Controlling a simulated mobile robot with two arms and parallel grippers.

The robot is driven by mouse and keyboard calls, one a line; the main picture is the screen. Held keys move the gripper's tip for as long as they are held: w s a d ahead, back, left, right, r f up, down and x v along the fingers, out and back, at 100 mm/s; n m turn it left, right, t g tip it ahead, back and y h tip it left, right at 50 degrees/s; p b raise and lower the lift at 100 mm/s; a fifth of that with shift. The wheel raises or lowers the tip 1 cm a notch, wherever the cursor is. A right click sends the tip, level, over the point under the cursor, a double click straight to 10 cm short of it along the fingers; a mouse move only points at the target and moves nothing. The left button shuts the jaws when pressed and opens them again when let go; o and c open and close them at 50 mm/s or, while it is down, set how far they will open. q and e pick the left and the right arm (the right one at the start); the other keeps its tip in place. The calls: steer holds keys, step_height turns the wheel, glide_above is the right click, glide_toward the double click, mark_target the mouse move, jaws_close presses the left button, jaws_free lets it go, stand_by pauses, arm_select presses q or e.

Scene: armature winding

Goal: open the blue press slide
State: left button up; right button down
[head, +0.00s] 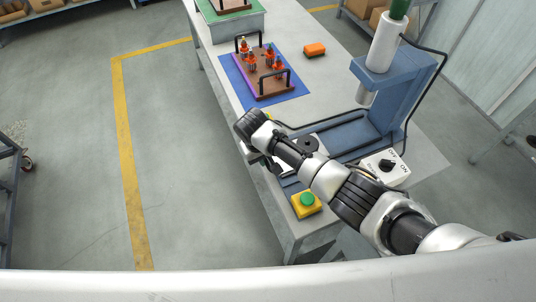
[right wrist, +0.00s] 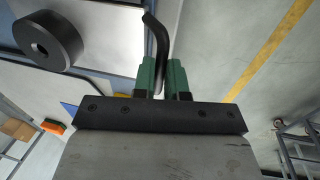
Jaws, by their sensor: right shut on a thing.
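The blue press (head: 372,122) stands on the right part of the bench, with a white cylinder on its upright. My right arm reaches across its front, and my right gripper (head: 266,161) is at the bench's left edge beside the press base. In the right wrist view, the green fingertips (right wrist: 162,78) are shut on a black bent handle (right wrist: 156,40). The handle rises beside a pale slide plate (right wrist: 108,35). A black ring (right wrist: 47,40) with a hole sits on the plate; it also shows in the head view (head: 308,144). My left gripper is out of view.
A yellow box with a green button (head: 307,201) and a white switch box (head: 386,168) are near the press. Further back are a tray (head: 264,75) with orange parts on a blue mat and an orange block (head: 314,50). The floor left of the bench is clear.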

steer(key=c, duration=1.2)
jaws_free()
steer(key=shift+o, duration=0.2)
step_height(320, 180, up, 11)
steer(key=a, duration=0.1)
steer(key=shift+s+a+f+b, duration=0.2)
steer(key=shift+s+a+b, duration=0.1)
steer(key=shift+a+b, duration=0.1)
